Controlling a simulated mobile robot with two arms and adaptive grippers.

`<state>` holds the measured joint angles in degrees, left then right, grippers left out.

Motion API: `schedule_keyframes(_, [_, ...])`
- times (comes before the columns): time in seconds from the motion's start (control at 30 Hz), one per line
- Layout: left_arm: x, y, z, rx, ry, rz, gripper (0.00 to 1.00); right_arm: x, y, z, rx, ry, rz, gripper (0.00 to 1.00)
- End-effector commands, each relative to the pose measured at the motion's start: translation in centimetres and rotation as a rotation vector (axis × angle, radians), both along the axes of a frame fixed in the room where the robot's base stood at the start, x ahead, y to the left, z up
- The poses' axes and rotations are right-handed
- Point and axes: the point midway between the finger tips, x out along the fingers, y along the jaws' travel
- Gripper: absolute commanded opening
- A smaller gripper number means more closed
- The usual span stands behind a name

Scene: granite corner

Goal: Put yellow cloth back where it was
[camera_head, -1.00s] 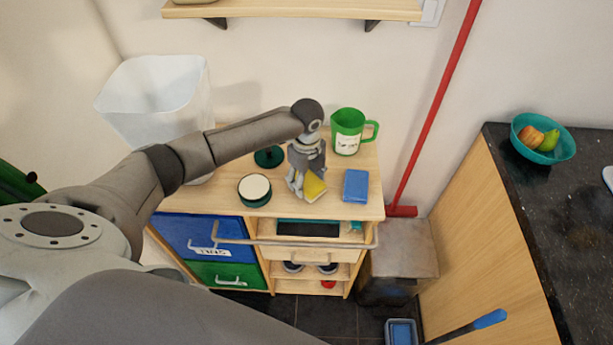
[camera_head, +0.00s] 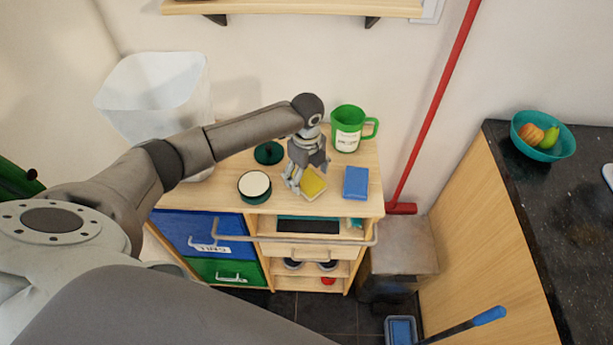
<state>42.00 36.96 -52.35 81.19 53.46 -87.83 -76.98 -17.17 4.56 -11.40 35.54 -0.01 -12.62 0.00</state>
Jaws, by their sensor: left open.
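The yellow cloth (camera_head: 313,184) lies on the wooden top of the small cabinet (camera_head: 300,204), near its front edge. It looks like a small folded yellow square. My left gripper (camera_head: 298,184) points down right beside the cloth's left side, with its fingers apart. The fingers overlap the cloth's edge in the picture, and I cannot tell whether they touch it. A blue folded cloth or sponge (camera_head: 356,182) lies to the right of the yellow cloth. My right gripper is not in view.
A round tin with a cream top (camera_head: 254,185), a dark green lid (camera_head: 269,153) and a green mug (camera_head: 348,130) stand around my left gripper. A white bin (camera_head: 155,95) is at the left. A red pole (camera_head: 440,100) leans at the right. A rail runs along the cabinet front.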

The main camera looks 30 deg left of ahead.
Motion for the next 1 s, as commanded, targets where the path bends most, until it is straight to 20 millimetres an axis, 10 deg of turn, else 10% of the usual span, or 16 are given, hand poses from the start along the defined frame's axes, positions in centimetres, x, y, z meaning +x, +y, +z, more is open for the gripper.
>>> schedule_keyframes(0.5, [0.1, 0.0, 9.6, 0.001, -0.003, -0.001, 0.79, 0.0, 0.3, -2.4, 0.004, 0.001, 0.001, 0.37])
schedule_keyframes(1.0, [0.0, 0.1, 10.8, 0.001, 0.001, 0.0, 0.79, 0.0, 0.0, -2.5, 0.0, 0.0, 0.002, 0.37])
